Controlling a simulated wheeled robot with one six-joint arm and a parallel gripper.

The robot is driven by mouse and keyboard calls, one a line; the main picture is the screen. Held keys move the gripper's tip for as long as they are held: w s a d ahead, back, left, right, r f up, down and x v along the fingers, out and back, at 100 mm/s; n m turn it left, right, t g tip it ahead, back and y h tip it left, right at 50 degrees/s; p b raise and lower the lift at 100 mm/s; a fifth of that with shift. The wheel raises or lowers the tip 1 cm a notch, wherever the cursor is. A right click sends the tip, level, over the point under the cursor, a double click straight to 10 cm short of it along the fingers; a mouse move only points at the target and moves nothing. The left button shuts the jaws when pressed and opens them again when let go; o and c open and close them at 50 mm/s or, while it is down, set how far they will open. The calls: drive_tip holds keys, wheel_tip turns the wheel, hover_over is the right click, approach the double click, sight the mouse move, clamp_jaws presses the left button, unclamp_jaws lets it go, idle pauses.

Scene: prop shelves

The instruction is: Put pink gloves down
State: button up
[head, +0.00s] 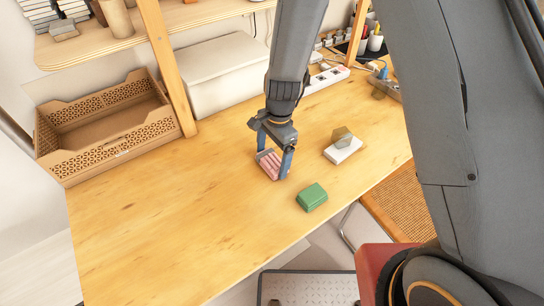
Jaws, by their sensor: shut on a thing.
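The pink gloves (268,165) show as a small pink, striped bundle near the middle of the head view. My gripper (273,167) points down over the wooden table (170,220), with its blue-grey fingers on either side of the bundle. The gripper is shut on the pink gloves. The bundle is at or just above the tabletop; I cannot tell whether it touches. Part of it is hidden behind the fingers.
A green block (312,197) lies close by, to the lower right. A white block with a grey-brown piece on top (343,151) lies to the right. A brown crate (108,120) and a white box (212,77) stand at the back. The table's left and front are clear.

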sight(276, 158)
drive_tip(key=shift+f, duration=0.15)
drive_tip(key=o, duration=0.9)
wheel_tip(276, 158, up, 12)
drive_tip(key=d+b, duration=0.1)
drive_tip(key=b, duration=0.2)
drive_tip(key=s+d+r+n, duration=0.1)
drive_tip(key=s+d+n, duration=0.2)
drive_tip(key=d, duration=0.3)
drive_tip(key=s+d+r+n+t, duration=0.1)
drive_tip(key=s+d+r+n, duration=0.1)
drive_tip(key=d, duration=0.5)
drive_tip(key=s+d+r+n+t+h, duration=0.1)
drive_tip(key=s+d+r+n, duration=0.1)
drive_tip(key=s+d+n, duration=0.2)
drive_tip(key=shift+d+r+n, duration=0.15)
drive_tip(key=shift+d+n, duration=0.75)
drive_tip(key=shift+d, duration=0.55)
